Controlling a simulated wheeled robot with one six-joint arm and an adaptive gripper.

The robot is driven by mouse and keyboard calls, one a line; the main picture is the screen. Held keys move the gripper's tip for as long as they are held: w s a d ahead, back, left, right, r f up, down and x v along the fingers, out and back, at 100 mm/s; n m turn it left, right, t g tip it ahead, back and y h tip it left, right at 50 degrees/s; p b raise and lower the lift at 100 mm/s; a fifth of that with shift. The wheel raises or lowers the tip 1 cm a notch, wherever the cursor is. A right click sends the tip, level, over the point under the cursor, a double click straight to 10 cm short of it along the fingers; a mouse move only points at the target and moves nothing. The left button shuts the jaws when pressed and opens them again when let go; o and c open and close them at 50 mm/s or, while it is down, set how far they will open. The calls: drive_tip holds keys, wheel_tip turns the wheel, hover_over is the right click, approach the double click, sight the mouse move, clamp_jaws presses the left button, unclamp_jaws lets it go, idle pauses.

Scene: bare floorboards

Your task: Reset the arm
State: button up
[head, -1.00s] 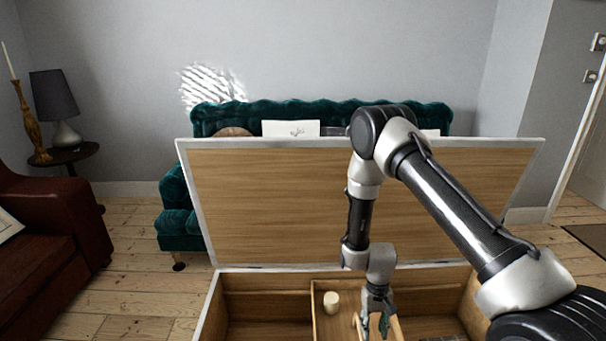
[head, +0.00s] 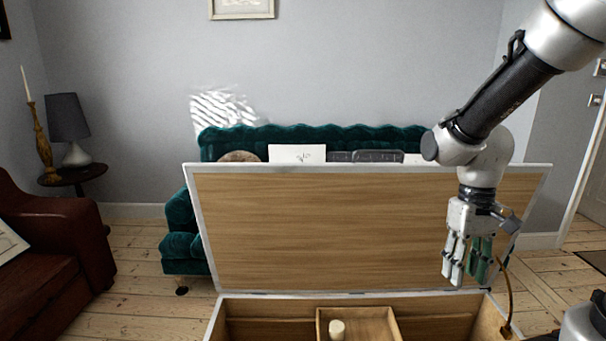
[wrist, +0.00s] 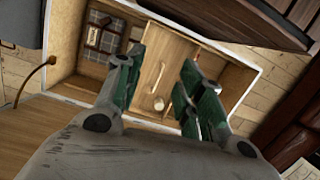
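My gripper (head: 467,270) hangs pointing down at the right in the head view, in front of the raised lid and above the right part of the chest. In the wrist view my gripper (wrist: 158,100) has its two green-padded fingers spread apart, with nothing between them. My arm reaches in from the upper right. The wooden chest (head: 262,303) stands open, its wood-panelled lid (head: 320,225) upright behind it. The chest also shows in the wrist view (wrist: 72,50), beyond the fingers.
A pale cylinder (head: 337,329) stands in the chest's middle wooden compartment. A green sofa (head: 185,240) is behind the lid. A brown leather armchair (head: 50,250) and a side table with a lamp (head: 68,130) are at the left. Floorboards (head: 140,270) between them are clear.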

drive_tip(key=s+d+r+t, duration=0.2)
drive_tip(key=s+r+t, duration=0.1)
drive_tip(key=r, duration=0.3)
drive_tip(key=s+d+r+m+t, duration=0.1)
drive_tip(key=s+d+r+t, duration=0.1)
drive_tip(key=r, duration=0.4)
drive_tip(key=shift+s+d+r+t, duration=0.3)
drive_tip(key=shift+s+t, duration=0.4)
drive_tip(key=shift+s, duration=0.45)
